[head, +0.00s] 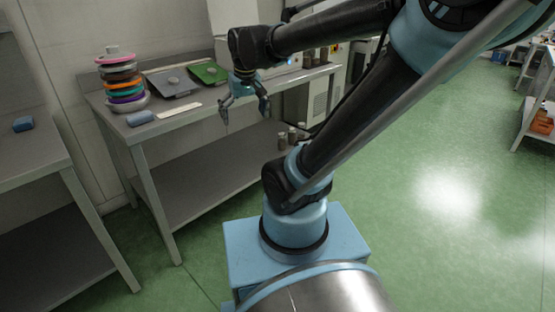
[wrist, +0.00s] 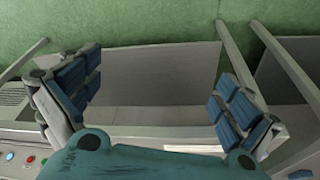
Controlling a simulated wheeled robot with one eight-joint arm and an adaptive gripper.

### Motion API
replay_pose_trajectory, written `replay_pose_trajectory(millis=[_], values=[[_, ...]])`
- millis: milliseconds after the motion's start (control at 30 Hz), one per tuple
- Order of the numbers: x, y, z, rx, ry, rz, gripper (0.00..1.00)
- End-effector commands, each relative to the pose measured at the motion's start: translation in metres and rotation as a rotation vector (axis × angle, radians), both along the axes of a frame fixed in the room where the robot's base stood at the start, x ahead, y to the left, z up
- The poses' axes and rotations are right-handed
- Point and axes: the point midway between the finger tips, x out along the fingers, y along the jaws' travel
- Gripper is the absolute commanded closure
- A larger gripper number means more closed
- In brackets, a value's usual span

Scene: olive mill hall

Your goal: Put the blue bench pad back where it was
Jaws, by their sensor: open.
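Two small blue blocks show in the head view. One blue block (head: 140,118) lies on the front left of the middle metal bench (head: 185,122). The other blue block (head: 23,124) lies on the left bench (head: 30,165). I cannot tell which, if either, is the blue bench pad. My gripper (head: 245,112) is open and empty, pointing down by the front edge of the middle bench, right of its blue block and apart from it.
A stack of coloured discs (head: 122,80), a grey plate (head: 172,82) and a green plate (head: 209,73) with knobs stand on the middle bench. A pale strip (head: 179,109) lies near its front. Small jars (head: 292,136) stand on the lower shelf. Green floor at right is clear.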

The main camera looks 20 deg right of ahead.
Motion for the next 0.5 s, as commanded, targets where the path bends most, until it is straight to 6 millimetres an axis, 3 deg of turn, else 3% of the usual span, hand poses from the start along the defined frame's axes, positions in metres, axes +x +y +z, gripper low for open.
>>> replay_pose_trajectory(millis=[33, 200, 400, 500], values=[[-0.016, -0.015, -0.011, -0.002, 0.007, -0.027, 0.02], [-0.062, -0.051, -0.048, -0.004, 0.033, -0.096, 0.02], [-0.105, -0.075, -0.087, -0.001, 0.056, -0.159, 0.02], [-0.117, -0.081, -0.099, -0.001, 0.064, -0.178, 0.02]])
